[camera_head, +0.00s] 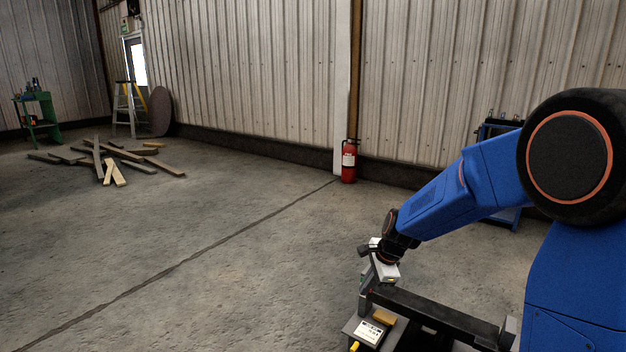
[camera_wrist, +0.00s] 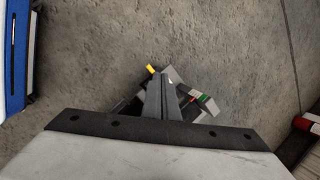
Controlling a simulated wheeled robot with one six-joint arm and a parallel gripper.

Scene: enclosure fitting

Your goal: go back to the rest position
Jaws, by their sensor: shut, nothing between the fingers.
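My gripper (camera_head: 366,300) hangs below my blue arm at the lower right of the head view, pointing down. In the wrist view its two dark fingers (camera_wrist: 162,100) lie together in the middle, with nothing between them. Below it in the head view is a grey box with a white label (camera_head: 369,332). A yellow block (camera_head: 384,317) is beside the label, and another small yellow piece (camera_head: 354,346) is at the bottom edge. In the wrist view, the fingers partly hide grey parts with a yellow tip (camera_wrist: 151,69).
A red fire extinguisher (camera_head: 349,162) stands by the wall post. Loose planks (camera_head: 108,158) lie on the floor at left, near a stepladder (camera_head: 128,108) and a green stand (camera_head: 38,114). A blue cart (camera_head: 497,127) is partly behind my arm. The middle floor is clear.

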